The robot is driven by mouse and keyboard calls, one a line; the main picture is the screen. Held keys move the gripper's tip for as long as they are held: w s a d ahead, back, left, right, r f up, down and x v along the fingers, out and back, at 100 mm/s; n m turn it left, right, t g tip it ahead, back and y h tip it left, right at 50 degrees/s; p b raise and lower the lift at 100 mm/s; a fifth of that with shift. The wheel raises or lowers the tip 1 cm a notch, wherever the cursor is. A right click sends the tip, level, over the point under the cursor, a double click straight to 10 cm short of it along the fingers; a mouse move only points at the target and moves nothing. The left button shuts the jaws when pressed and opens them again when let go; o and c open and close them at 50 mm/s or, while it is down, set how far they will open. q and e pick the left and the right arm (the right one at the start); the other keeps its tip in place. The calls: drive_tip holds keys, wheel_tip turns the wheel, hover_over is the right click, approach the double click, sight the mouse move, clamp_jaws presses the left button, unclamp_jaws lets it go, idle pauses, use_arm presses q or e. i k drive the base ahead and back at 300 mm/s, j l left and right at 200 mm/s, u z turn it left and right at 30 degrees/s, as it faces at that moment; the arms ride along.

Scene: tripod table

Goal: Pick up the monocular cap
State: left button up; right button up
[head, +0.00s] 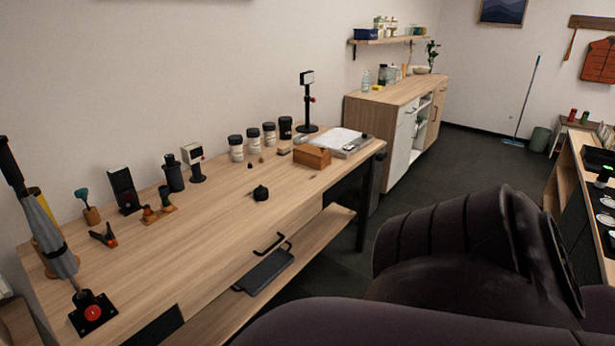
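A small black round object (261,193) with a little knob lies alone near the middle of the wooden table (215,225); it may be the monocular cap, but it is too small to be sure. A dark upright cylinder (174,174), possibly the monocular, stands further back on the same table. Neither of my grippers shows in the head view. A large dark part, apparently my own arm, fills the lower right and hides part of the floor.
Several dark-lidded jars (236,148), a wooden box (312,156), an open book (338,138) and a black stand (307,105) line the back and right. The front middle tabletop is clear.

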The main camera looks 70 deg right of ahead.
sight(260, 193)
drive_tip(key=z, duration=1.9)
